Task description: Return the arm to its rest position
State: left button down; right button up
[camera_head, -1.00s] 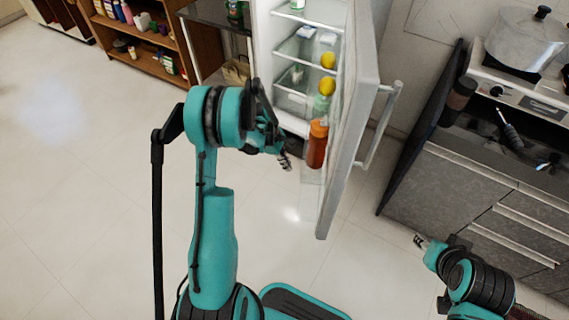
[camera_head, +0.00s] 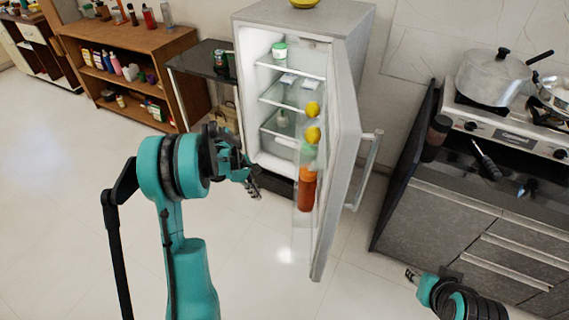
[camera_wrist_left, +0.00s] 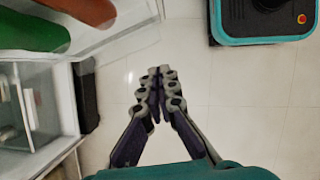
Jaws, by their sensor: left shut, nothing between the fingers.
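My left arm (camera_head: 178,255) rises from the bottom of the head view and bends at a teal joint. My left gripper (camera_head: 256,191) is in front of the open fridge, apart from it. In the left wrist view the left gripper (camera_wrist_left: 158,76) has its fingertips together, with nothing between them, above the pale floor. My right gripper (camera_head: 409,274) is at the lower right of the head view, near the counter front. It is too small there to tell its state.
The fridge (camera_head: 262,40) stands with its door (camera_head: 335,170) open, just right of the left gripper. Its door shelf holds an orange-brown bottle (camera_head: 307,188) and lemons. A shelf unit (camera_head: 120,50) is at left, a counter (camera_head: 440,215) at right. Floor at left is clear.

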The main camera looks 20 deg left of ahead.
pick_arm(q)
jog(key=shift+r, duration=0.1)
jog(key=s+d+r+m+t+y, duration=0.1)
jog(key=s+d+r+m+y, duration=0.1)
jog(key=s+d+r+m, duration=0.4)
jog(key=s+d+r+m+t+y, duration=0.1)
jog(key=d+r+m+t, duration=0.2)
jog(key=r, duration=0.5)
jog(key=s+d+r+m+t+y, duration=0.1)
jog(key=s+d+r+m+t, duration=0.1)
jog(key=s+d+m, duration=0.5)
jog(key=shift+s+r+m+t, duration=0.3)
jog(key=shift+s+r+m, duration=0.1)
jog(key=shift+s+m, duration=1.55)
jog(key=shift+s+d+n, duration=0.1)
jog(key=shift+s+n, duration=0.15)
